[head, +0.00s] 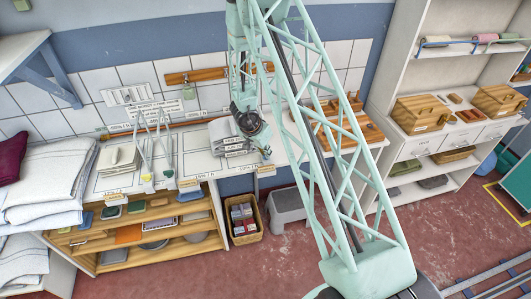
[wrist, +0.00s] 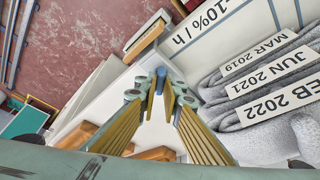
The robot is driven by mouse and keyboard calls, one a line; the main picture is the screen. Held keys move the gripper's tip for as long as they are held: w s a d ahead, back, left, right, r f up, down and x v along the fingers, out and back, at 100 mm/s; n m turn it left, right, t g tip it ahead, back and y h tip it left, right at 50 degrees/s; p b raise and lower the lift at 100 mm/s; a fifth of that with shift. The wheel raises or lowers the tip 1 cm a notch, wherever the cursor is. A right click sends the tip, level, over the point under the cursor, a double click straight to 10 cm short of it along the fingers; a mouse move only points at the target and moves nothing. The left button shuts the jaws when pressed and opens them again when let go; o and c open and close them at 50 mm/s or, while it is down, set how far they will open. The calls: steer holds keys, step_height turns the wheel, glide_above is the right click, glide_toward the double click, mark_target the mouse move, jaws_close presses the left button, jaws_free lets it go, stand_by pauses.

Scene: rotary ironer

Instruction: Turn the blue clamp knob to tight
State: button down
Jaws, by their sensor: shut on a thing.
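The blue clamp knob (wrist: 161,73) shows as a small blue piece between my fingertips in the wrist view, at the edge of the white worktop. My gripper (wrist: 161,88) has its two yellow-padded fingers drawn together on it, and they hide most of the knob. In the head view my gripper (head: 264,153) reaches down to the front edge of the worktop, beside a stack of grey cloths. The knob is too small there to make out clearly. I cannot tell the knob's turn position.
Grey folded cloths (wrist: 262,88) with date labels lie close to the right of my gripper in the wrist view. A wooden block (wrist: 144,42) sits at the worktop edge. In the head view, a wicker basket (head: 243,238) and a grey step stool (head: 286,205) stand below.

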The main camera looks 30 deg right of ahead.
steer(key=shift+w+m+g, duration=0.2)
steer(key=shift+m+g, duration=0.1)
steer(key=shift+m, duration=0.7)
steer(key=shift+m+g, duration=0.4)
steer(key=shift+m, duration=0.6)
steer(key=shift+w+m+g, duration=0.1)
steer(key=shift+m+g, duration=0.6)
steer(key=shift+m, duration=1.4)
steer(key=c, duration=2.8)
jaws_free()
steer(key=shift+a+r, duration=0.1)
steer(key=shift+v, duration=5.9)
